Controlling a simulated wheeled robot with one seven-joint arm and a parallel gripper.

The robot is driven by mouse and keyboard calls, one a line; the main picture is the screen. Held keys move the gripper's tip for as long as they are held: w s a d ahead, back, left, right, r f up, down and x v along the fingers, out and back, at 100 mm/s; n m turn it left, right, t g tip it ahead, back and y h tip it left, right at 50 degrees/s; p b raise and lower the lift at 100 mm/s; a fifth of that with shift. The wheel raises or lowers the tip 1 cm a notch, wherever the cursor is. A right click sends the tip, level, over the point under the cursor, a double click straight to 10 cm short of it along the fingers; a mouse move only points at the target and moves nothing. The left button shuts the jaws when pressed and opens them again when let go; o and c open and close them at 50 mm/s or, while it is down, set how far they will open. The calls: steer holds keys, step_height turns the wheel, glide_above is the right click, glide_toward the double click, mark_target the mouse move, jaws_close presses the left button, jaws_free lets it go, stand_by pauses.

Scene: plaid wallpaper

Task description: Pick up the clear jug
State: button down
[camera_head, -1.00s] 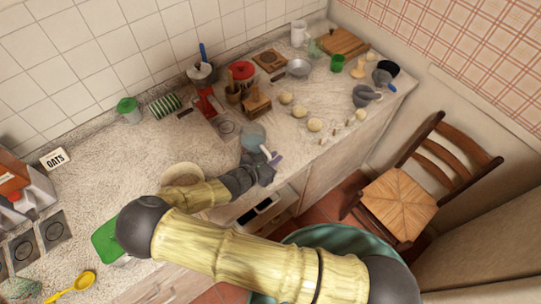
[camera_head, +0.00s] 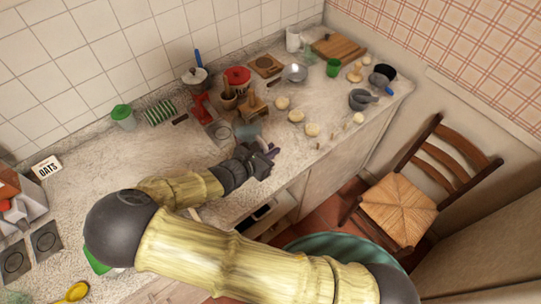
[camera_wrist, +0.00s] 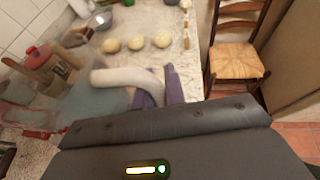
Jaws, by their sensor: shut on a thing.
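The clear jug (camera_head: 248,132) is see-through, with a pale curved handle. It is over the counter just beyond my gripper (camera_head: 270,152) in the head view. In the wrist view the jug's bluish clear body (camera_wrist: 92,108) fills the left side, and its white handle (camera_wrist: 125,78) reaches toward the purple fingers. My gripper (camera_wrist: 158,90) is shut on the handle, one finger on each side of it. The jug's base is hidden or blurred, so I cannot tell its gap from the counter.
Pale dough balls (camera_head: 296,116) lie right of the jug. A wooden box (camera_head: 255,106) and a red pot (camera_head: 238,76) stand behind it. A grey mortar (camera_head: 362,99) is near the counter's right end. A wooden chair (camera_head: 412,200) stands off the counter's front edge.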

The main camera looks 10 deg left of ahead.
steer(key=shift+r, duration=1.05)
steer(key=shift+f, duration=0.1)
